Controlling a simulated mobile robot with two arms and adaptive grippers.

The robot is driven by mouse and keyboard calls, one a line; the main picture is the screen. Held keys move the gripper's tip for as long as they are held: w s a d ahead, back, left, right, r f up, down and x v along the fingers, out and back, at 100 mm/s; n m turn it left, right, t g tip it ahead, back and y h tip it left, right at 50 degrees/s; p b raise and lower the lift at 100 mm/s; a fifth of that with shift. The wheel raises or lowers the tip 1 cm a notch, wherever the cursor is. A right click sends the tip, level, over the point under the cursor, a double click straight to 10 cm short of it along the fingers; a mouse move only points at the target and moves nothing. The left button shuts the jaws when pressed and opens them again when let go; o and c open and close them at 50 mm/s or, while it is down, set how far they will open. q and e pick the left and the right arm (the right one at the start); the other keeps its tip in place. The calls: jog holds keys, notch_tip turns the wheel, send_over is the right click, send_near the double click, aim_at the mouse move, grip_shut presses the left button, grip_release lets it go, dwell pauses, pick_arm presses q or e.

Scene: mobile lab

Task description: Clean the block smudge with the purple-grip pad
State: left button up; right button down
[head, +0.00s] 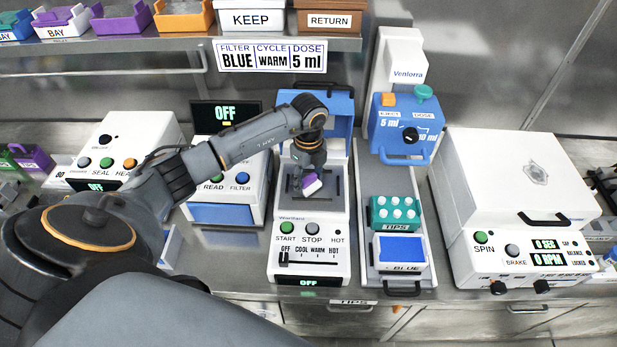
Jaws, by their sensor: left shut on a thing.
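My left gripper (310,178) is shut on the purple-grip pad (311,185), which has a purple top and a white lower part. It holds the pad tilted, over the dark block (334,201) in the open heater unit (312,233) with START and STOP buttons. Whether the pad touches the block cannot be told. No smudge can be made out; the gripper and pad cover part of the block. My right gripper is not in view.
The heater's blue lid (338,105) stands raised behind the block. A dosing stand (403,127) with a teal tips rack (394,212) is close on the right, then a white centrifuge (515,190). A READ/FILTER device (225,180) stands on the left. A shelf (180,44) with bins runs above.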

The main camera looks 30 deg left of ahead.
aim_at(309, 177)
pick_arm(q)
jog(key=shift+s+a, duration=0.1)
jog(key=shift+s+a+r+p, duration=0.1)
jog(key=shift+s+a+p, duration=0.15)
jog(key=shift+s+a, duration=0.35)
jog(key=shift+s+a+p, duration=0.2)
jog(key=shift+s+a, duration=0.1)
jog(key=shift+a, duration=0.7)
jog(key=shift+s, duration=0.1)
jog(key=shift+w+d+f+b, duration=0.25)
jog(key=shift+w+d, duration=0.25)
jog(key=shift+d, duration=0.45)
jog(key=shift+w+d+f+b, duration=0.1)
jog(key=shift+w+d+b, duration=0.35)
jog(key=shift+d, duration=0.45)
jog(key=shift+r, duration=0.1)
jog(key=shift+w+a+r+p, duration=0.1)
jog(key=shift+w+r+p, duration=0.05)
jog(key=shift+r+p, duration=2.55)
jog(key=shift+r, duration=0.3)
